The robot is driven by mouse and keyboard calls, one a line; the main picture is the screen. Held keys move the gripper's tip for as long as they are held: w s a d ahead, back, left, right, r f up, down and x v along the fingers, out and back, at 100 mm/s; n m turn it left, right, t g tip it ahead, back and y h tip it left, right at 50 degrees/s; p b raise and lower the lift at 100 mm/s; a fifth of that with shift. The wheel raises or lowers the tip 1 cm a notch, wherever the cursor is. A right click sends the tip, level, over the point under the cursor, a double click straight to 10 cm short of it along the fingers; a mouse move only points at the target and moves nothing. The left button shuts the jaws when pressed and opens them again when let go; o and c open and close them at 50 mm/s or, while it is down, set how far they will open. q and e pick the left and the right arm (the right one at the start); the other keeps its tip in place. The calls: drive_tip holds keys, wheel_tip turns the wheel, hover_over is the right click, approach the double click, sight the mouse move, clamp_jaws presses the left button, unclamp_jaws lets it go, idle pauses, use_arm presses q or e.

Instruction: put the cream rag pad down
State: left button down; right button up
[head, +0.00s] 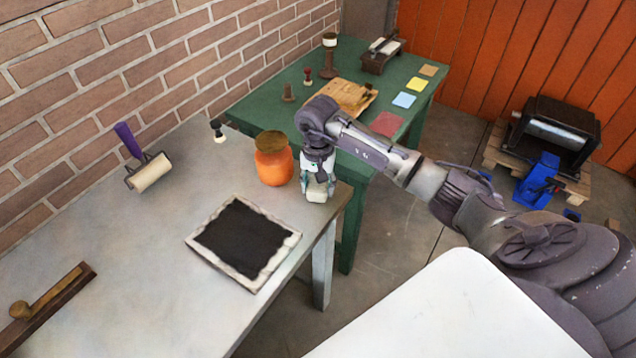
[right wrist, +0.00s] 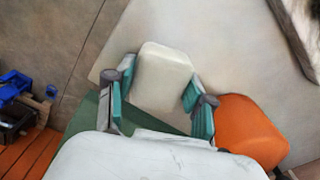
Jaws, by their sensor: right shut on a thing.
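My left gripper is not in view.
An orange jar (head: 273,165) stands close to the left of the gripper. A black inked slab (head: 243,240) lies in front, with a purple-handled roller (head: 145,165) farther left. A green table (head: 262,112) stands behind. The grey table's middle left is clear.

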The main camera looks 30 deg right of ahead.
drive_tip(key=shift+f, duration=0.1)
drive_tip(key=o, duration=1)
drive_tip(key=shift+r, duration=0.45)
wheel_tip(320, 180, up, 11)
drive_tip(key=b, duration=0.2)
drive_tip(key=shift+r+b, duration=0.2)
drive_tip(key=shift+b, duration=0.2)
